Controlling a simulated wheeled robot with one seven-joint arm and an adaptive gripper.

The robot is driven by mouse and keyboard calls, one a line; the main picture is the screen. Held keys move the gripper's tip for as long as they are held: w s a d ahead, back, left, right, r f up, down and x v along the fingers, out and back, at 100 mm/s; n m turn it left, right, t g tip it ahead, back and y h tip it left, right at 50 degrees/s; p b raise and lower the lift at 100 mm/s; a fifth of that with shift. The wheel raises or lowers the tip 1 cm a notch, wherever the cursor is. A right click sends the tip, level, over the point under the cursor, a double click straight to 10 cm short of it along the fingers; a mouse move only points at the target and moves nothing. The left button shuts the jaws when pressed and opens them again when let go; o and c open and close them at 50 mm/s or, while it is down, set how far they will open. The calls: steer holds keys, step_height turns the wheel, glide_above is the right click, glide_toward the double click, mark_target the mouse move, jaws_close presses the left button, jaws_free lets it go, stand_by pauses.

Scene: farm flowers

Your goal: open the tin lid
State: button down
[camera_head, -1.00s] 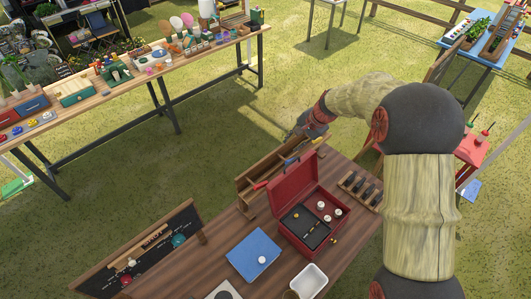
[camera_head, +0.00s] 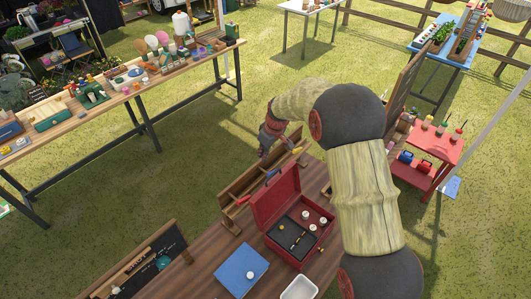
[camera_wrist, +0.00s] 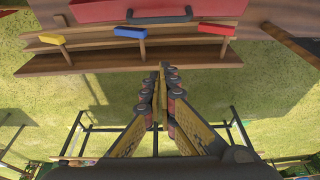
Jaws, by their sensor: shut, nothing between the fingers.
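A red box (camera_head: 267,232) stands on the wooden table with its red lid (camera_head: 276,199) raised at the back. I cannot tell for certain that this box is the tin. In the wrist view, a red surface (camera_wrist: 113,10) with a dark handle lies along the top edge. My gripper (camera_wrist: 162,68) is shut and empty, apart from that surface. In the head view, my gripper (camera_head: 265,148) is behind the wooden rack, beyond the raised lid; its fingertips are hard to make out.
The wooden rack (camera_head: 232,213) stands close behind the box; blue (camera_wrist: 130,32), yellow (camera_wrist: 49,39) and red (camera_wrist: 216,29) handles show along it. A blue book (camera_head: 238,272) and a white tray (camera_head: 300,289) are in front. Open grass lies beyond the table.

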step_height(320, 180, down, 6)
steer(key=s+d+p, duration=0.1)
steer(key=p, duration=0.2)
steer(key=shift+s+d, duration=0.3)
steer(key=s+d+b, duration=0.1)
steer(key=s+d+r+b, duration=0.1)
steer(key=b, duration=0.1)
steer(key=s+d+b, duration=0.1)
steer(key=s+d, duration=0.1)
steer(key=shift+r+b, duration=0.3)
steer(key=shift+b, duration=0.05)
stand_by(0.4)
